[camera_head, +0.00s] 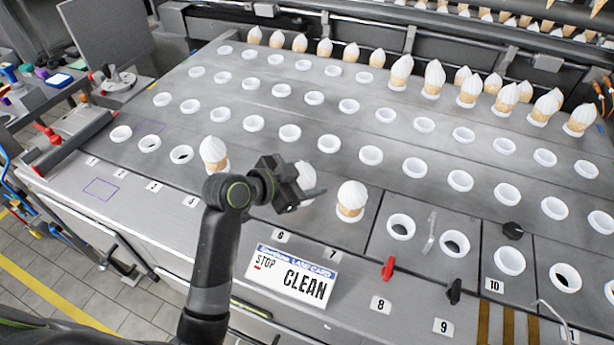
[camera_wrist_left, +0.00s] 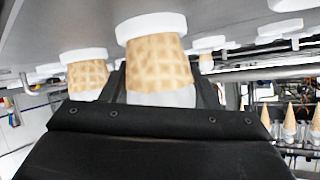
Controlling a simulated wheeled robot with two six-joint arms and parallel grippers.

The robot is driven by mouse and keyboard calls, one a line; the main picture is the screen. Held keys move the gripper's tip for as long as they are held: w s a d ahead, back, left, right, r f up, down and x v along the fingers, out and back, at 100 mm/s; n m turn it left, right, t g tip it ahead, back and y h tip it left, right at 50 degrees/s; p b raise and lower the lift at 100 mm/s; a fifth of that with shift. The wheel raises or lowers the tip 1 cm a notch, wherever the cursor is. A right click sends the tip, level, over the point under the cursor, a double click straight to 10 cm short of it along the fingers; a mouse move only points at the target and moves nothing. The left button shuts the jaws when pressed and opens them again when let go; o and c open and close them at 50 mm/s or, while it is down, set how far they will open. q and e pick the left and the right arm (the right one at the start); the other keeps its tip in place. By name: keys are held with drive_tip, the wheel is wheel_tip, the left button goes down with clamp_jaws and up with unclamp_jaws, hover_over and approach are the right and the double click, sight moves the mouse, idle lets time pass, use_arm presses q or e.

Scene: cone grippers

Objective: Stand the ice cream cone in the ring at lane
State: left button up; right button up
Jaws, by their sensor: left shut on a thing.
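My left gripper (camera_head: 306,193) is shut on an ice cream cone, whose white swirl (camera_head: 303,172) shows partly behind the jaws in the head view. In the left wrist view the scene is upside down; the held cone's waffle part (camera_wrist_left: 158,62) stands upright between the fingers, its base at a white ring (camera_wrist_left: 150,27). The cone looks seated in that ring, but the gripper hides this contact in the head view. A second cone (camera_wrist_left: 86,75) stands in the neighbouring ring. In the head view, front-row cones stand on either side, one at left (camera_head: 214,153) and one at right (camera_head: 351,198).
Empty front-row rings lie to the left (camera_head: 150,143) and right (camera_head: 400,227). A "STOP CLEAN" lane card (camera_head: 292,275) and number labels line the front edge. Red (camera_head: 388,268) and black (camera_head: 454,290) knobs stand at the right. Several cones fill rings at the back.

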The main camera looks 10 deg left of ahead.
use_arm(q)
drive_tip(key=o, duration=0.8)
drive_tip(key=shift+o, duration=0.2)
drive_tip(key=v, duration=1.7)
drive_tip(key=shift+s+a, duration=0.15)
drive_tip(key=shift+s, duration=0.05)
